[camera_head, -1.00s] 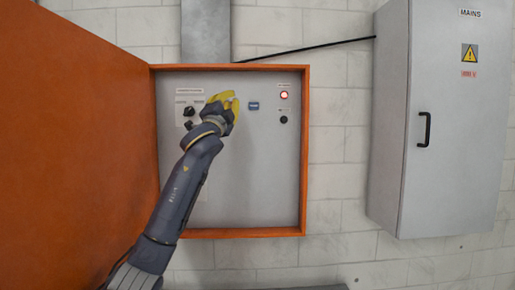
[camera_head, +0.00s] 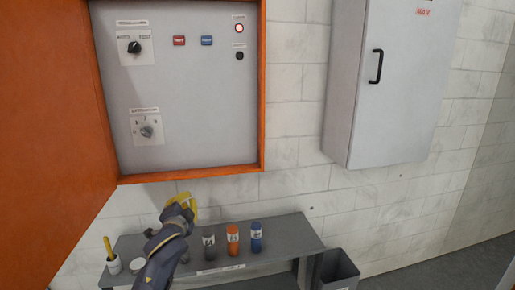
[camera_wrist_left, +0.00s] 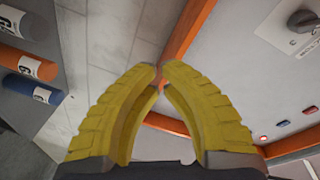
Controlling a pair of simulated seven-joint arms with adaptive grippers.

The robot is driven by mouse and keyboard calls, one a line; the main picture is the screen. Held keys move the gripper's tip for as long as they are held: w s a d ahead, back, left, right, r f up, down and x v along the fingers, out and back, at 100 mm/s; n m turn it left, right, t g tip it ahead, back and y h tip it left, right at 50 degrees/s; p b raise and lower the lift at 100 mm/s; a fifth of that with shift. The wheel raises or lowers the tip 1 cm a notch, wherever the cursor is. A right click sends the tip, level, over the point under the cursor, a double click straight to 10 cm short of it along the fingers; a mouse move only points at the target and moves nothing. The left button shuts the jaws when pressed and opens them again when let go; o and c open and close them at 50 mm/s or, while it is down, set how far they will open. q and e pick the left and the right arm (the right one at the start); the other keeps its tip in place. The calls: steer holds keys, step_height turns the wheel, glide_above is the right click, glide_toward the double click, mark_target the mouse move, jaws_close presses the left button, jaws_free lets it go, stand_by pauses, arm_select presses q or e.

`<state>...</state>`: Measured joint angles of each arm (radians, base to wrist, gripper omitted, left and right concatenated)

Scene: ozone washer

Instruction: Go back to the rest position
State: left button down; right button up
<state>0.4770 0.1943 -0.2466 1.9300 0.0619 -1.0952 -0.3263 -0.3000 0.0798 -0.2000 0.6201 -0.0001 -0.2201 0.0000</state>
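My left gripper (camera_head: 186,203) is low in the head view, in front of the wall below the orange-framed control cabinet (camera_head: 191,176) and above the shelf. In the left wrist view its yellow fingers (camera_wrist_left: 159,72) curve together and nearly meet at the tips, with nothing between them. It touches no control. The cabinet's orange door stands open at the left. Its panel has two rotary knobs (camera_head: 134,47), a red button (camera_head: 179,41), a blue button (camera_head: 207,41) and a lit red lamp (camera_head: 239,28). My right gripper is not in view.
A dark shelf (camera_head: 285,233) below carries a black, an orange (camera_head: 232,239) and a blue bottle (camera_head: 256,237), and a white cup (camera_head: 114,266) with a yellow handle. A dark bin (camera_head: 338,270) stands right of it. A grey cabinet (camera_head: 392,100) hangs at the right.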

arm_select(q)
steer(key=s+a+f+n+g+y, duration=0.1)
steer(key=s+a+f+n+g, duration=0.2)
steer(key=s+f, duration=1.2)
steer(key=s+a+f+g+y, duration=0.15)
steer(key=s+f+g, duration=0.25)
steer(key=s+f, duration=1)
steer(key=s+a+f+n+g, duration=0.1)
steer(key=s+a+g, duration=0.2)
steer(key=s, duration=1.4)
steer(key=s+d+f+g+h, duration=0.1)
steer(key=s+d+f, duration=0.15)
steer(key=f, duration=1.35)
steer(key=s+d+f+g+h, duration=0.1)
steer(key=d+f+g, duration=0.15)
steer(key=f, duration=1.35)
steer(key=s+f+n+g+h, duration=0.2)
steer(key=s+f+n, duration=0.1)
steer(key=s+f, duration=1.7)
steer(key=shift+s+d, duration=0.25)
steer(key=shift+s, duration=0.4)
